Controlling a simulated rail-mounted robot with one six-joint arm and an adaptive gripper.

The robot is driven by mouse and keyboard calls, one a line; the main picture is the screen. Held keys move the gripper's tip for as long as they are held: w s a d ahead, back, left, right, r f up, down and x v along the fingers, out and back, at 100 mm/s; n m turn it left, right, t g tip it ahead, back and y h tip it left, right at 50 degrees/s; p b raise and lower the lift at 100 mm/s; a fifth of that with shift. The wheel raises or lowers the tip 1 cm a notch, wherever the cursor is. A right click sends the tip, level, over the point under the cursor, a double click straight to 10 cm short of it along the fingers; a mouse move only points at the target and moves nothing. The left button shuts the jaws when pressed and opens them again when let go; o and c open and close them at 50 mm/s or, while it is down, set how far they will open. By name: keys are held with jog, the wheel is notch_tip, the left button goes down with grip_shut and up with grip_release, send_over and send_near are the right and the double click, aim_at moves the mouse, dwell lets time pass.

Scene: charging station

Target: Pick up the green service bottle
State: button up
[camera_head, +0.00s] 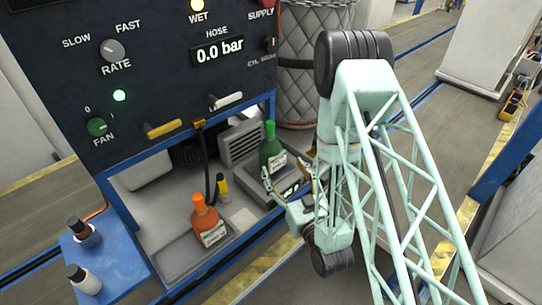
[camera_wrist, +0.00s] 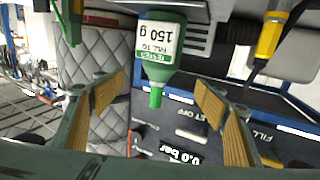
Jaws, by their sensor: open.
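The green service bottle (camera_head: 269,148) stands upright on a grey scale-like platform inside the charging station. It has a white label and a narrow green neck. In the wrist view, which looks upside down, the bottle (camera_wrist: 168,67) hangs from the top edge with its label facing me. Its neck lies between my two finger pads in the picture. My gripper (camera_head: 289,177) is just in front of and to the right of the bottle. In the wrist view my gripper (camera_wrist: 160,84) is open, its yellow-padded fingers wide apart, with no contact visible.
The dark control panel (camera_head: 150,75) overhangs the bay. A quilted cylinder (camera_head: 300,80) stands behind. Two small bottles sit on a blue shelf (camera_head: 112,262).

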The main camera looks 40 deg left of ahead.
aim_at(272, 147)
jog(key=shift+p+x, duration=0.35)
jog(key=shift+x, duration=3.65)
jog(key=shift+p+x, duration=0.4)
jog(key=shift+x, duration=2.2)
jog(key=shift+r, duration=0.1)
jog(key=c, duration=1.5)
jog(key=shift+r, duration=0.15)
jog(key=shift+c, duration=0.2)
